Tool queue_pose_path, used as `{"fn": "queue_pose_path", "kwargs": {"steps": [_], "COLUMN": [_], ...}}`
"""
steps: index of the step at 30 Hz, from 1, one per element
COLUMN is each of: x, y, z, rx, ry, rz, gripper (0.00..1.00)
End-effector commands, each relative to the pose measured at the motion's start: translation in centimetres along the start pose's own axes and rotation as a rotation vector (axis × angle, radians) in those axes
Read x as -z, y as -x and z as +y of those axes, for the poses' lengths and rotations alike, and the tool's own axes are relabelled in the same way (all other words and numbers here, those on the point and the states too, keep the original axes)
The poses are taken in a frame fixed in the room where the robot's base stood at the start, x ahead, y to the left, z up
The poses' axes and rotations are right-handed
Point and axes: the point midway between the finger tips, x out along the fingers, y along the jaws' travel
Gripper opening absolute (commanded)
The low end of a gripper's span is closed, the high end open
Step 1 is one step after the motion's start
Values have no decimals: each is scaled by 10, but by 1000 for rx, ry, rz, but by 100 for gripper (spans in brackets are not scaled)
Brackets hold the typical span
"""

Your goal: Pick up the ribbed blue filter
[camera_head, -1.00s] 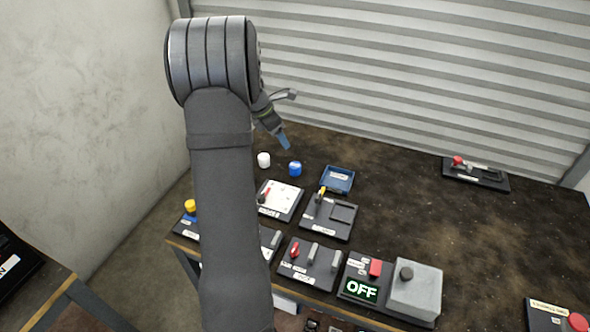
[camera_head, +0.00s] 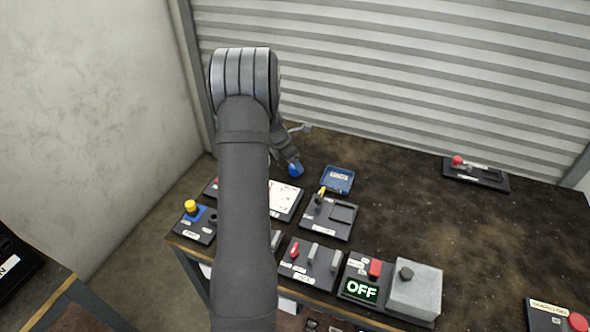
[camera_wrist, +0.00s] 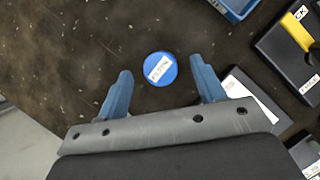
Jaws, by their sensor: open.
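The blue filter (camera_wrist: 159,68) stands on the dark table, seen from above in the wrist view as a round blue top with a white label. In the head view the blue filter (camera_head: 295,169) shows just beside my gripper's tip; its ribs are too small to make out. My gripper (camera_wrist: 163,87) is open, with one blue finger to the left of the filter and one to the right. Gaps show between both fingers and the filter, and its top lies slightly beyond the line between the tips. How high the fingers are above the table I cannot tell.
A blue tray (camera_head: 338,180) lies to the right of the filter. A white-topped panel (camera_head: 285,200) and a black panel with a yellow part (camera_head: 328,218) stand nearer the front.

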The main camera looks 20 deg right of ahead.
Motion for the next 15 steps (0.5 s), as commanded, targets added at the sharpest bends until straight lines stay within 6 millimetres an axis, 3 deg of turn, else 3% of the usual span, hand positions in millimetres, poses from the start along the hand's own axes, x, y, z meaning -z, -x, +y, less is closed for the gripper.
{"fn": "queue_pose_path", "kwargs": {"steps": [6, 13, 15], "x": [0, 0, 0], "y": [-31, -33, -32], "z": [0, 1, 0], "rx": [1, 0, 0], "ry": [0, 0, 0], "rz": [0, -1, -1], "gripper": [63, 63, 49]}}
